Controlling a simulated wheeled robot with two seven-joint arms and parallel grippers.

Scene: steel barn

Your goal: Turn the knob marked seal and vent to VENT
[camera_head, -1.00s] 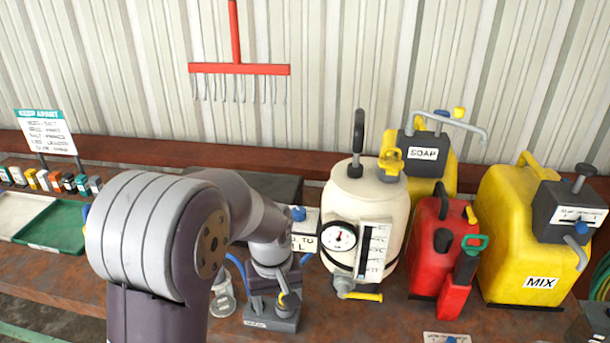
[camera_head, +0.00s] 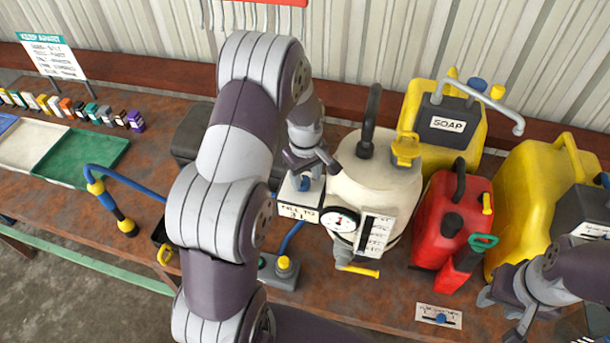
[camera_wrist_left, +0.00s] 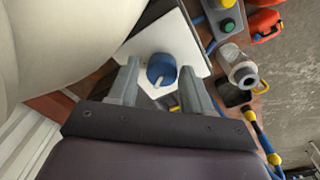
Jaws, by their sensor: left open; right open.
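A blue knob (camera_wrist_left: 161,70) with a pale pointer mark sits on a white plate (camera_wrist_left: 152,42) in the left wrist view. The pointer is toward the bottom of that view. In the head view the knob (camera_head: 305,185) is on top of a white-faced box (camera_head: 300,203) with a "fill to 3 L" card, beside the cream tank (camera_head: 375,185). I cannot read any seal or vent marking. My left gripper (camera_head: 308,168) is open above the box, with its fingers on either side of the knob. My right gripper (camera_head: 505,308) is open and empty at the lower right.
A red can (camera_head: 440,222), yellow soap can (camera_head: 445,125) and yellow can (camera_head: 535,200) stand right of the tank. A blue hose (camera_head: 130,180) and green tray (camera_head: 80,157) are left.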

